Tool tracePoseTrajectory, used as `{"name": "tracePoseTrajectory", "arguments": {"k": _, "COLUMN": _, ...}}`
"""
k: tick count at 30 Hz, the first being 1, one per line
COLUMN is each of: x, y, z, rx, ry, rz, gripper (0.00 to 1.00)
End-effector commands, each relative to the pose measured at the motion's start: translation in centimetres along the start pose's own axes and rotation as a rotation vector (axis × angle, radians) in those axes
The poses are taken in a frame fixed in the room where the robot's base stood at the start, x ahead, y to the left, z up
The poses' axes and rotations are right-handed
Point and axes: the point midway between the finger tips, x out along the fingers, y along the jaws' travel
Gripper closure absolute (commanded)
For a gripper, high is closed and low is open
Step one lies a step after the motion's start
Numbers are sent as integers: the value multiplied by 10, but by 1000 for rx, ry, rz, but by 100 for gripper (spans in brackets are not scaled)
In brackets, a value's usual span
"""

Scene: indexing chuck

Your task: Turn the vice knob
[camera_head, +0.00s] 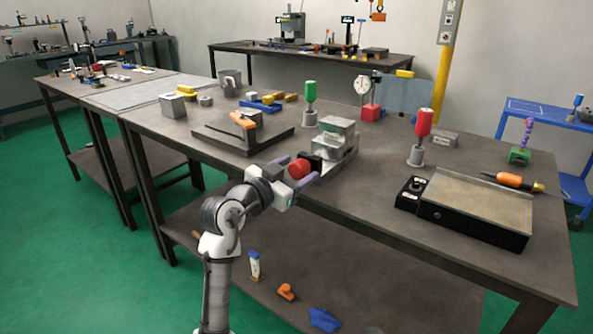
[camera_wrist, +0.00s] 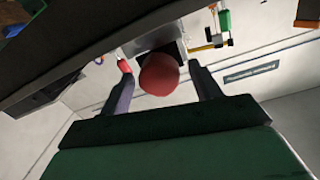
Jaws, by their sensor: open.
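The vice knob is a round red knob (camera_head: 299,169) on the near end of a grey metal vice (camera_head: 336,140) at the front edge of the workbench. My gripper (camera_head: 296,172) is open at the knob, with a finger on either side of it. In the wrist view the red knob (camera_wrist: 159,74) sits between the two spread finger tips of my gripper (camera_wrist: 160,82), with gaps showing on both sides.
The workbench (camera_head: 300,200) holds a black-and-tan magnetic plate (camera_head: 475,208), a red-handled tool (camera_head: 422,130), a green-handled tool (camera_head: 310,95) and an orange-handled fixture (camera_head: 243,122). A lower shelf (camera_head: 395,290) runs beneath the bench. Green floor lies open at the left.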

Motion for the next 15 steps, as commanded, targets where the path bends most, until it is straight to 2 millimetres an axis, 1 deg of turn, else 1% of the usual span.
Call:
{"name": "tracePoseTrajectory", "arguments": {"k": 5, "x": -32, "y": -1, "z": 2, "rx": 1, "ry": 3, "rz": -5, "gripper": 37}}
{"name": "tracePoseTrajectory", "arguments": {"k": 12, "x": -87, "y": 0, "z": 2, "rx": 1, "ry": 2, "rz": -4, "gripper": 37}}
{"name": "tracePoseTrajectory", "arguments": {"k": 15, "x": -106, "y": 0, "z": 2, "rx": 1, "ry": 2, "rz": -4, "gripper": 37}}
